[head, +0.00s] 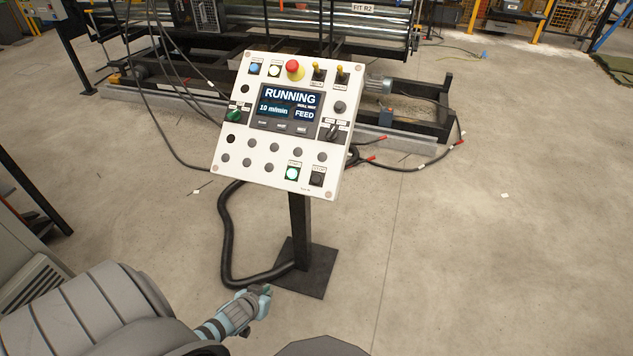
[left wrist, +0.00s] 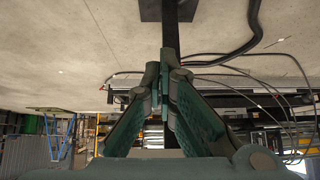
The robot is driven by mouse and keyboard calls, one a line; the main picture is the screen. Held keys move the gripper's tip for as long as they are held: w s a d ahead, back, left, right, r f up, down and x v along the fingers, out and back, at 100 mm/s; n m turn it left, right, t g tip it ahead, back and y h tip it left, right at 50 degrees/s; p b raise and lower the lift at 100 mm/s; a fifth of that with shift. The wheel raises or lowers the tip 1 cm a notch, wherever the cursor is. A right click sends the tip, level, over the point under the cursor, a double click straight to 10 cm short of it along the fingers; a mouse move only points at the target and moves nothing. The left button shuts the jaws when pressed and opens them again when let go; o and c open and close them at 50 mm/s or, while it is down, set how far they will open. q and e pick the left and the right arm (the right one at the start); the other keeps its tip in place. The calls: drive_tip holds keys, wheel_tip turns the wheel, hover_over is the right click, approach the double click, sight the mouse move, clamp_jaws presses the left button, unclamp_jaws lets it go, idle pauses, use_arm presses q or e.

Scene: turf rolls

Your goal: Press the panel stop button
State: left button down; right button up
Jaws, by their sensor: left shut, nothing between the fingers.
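The white control panel (head: 280,125) stands tilted on a dark post, and its screen (head: 288,108) reads RUNNING, 10 m/min and FEED. Along its bottom edge are a lit green button (head: 292,173) and, to the right of it, a black button (head: 317,179); their small labels are hard to read. A red mushroom button (head: 293,68) on a yellow base sits at the top. My left gripper (head: 264,291) is below the panel, near the post's foot and apart from the buttons. In the left wrist view its fingers (left wrist: 162,84) are shut and empty. My right gripper is out of view.
The post's square base plate (head: 306,268) and a thick black cable (head: 228,230) are close to my left gripper. A roller machine (head: 400,30) stands behind the panel, with loose cables on the floor.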

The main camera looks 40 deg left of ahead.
use_arm(q)
drive_tip(key=w+a+r+n+t+b, duration=0.15)
drive_tip(key=w+a+r+t, duration=0.25)
drive_tip(key=w+r, duration=0.95)
drive_tip(key=n+t+h, duration=0.1)
drive_tip(key=n+t, duration=0.1)
drive_tip(key=t, duration=0.4)
approach(316, 179)
wheel_tip(316, 179, up, 10)
drive_tip(key=w, duration=0.2)
drive_tip(key=shift+s+d+b, duration=0.15)
drive_tip(key=shift+d+b, duration=0.2)
drive_tip(key=shift+d, duration=0.15)
drive_tip(key=shift+f, duration=0.1)
drive_tip(key=shift+g, duration=0.3)
drive_tip(key=w+f+b, duration=0.1)
drive_tip(key=f+b, duration=0.1)
drive_tip(key=b, duration=0.1)
drive_tip(key=w+a+f+b, duration=0.1)
drive_tip(key=w+f+b, duration=0.1)
drive_tip(key=b, duration=0.2)
drive_tip(key=w+a+f+b, duration=0.1)
drive_tip(key=w+f+b, duration=0.1)
drive_tip(key=b, duration=0.2)
drive_tip(key=shift+w+f, duration=0.1)
drive_tip(key=shift+f, duration=0.3)
drive_tip(key=shift+r, duration=0.1)
